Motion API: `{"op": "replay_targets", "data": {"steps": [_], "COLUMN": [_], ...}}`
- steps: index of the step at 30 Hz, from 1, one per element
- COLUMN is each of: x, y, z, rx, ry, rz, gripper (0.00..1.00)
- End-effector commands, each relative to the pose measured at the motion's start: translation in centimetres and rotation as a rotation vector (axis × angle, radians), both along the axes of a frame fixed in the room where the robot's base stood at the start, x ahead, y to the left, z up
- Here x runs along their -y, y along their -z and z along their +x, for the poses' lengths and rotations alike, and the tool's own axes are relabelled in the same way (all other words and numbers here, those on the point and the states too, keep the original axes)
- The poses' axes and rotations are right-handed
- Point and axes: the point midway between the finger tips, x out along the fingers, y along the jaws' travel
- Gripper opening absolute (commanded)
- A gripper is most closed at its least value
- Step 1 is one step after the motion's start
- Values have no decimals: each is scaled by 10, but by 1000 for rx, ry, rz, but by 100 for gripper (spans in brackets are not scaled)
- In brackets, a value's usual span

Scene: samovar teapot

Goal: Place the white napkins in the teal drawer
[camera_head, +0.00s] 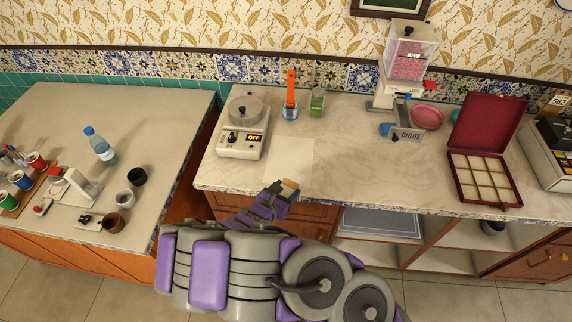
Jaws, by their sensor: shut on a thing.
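My gripper (284,190) is at the front edge of the middle counter, at the near side of a pale cream square (288,158) lying flat on the top. The gripper is shut on a small tan thing (290,184); its jaws are small here and I cannot tell what the thing is. I cannot tell whether the pale square is napkins or a mat. No plainly teal drawer shows. Brown wooden drawer fronts (312,212) are under the counter, partly hidden by my arm.
A scale (244,127), a glass with an orange tool (291,108) and a green jar (317,102) stand behind. To the right are a candy dispenser (406,65) and an open red box (483,165). The left counter (130,105) holds cups and a bottle (101,147).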

Motion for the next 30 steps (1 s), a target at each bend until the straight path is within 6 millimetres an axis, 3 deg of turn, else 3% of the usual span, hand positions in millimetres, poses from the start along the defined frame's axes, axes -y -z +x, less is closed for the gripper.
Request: {"op": "replay_targets", "data": {"steps": [9, 15, 23, 30], "x": [-7, -13, -16, -16], "y": [9, 11, 15, 44], "z": [77, 116, 132, 131], "rx": [1, 3, 2, 2], "ry": [7, 4, -1, 0], "rz": [9, 3, 0, -1], "gripper": [32, 32, 32, 32]}}
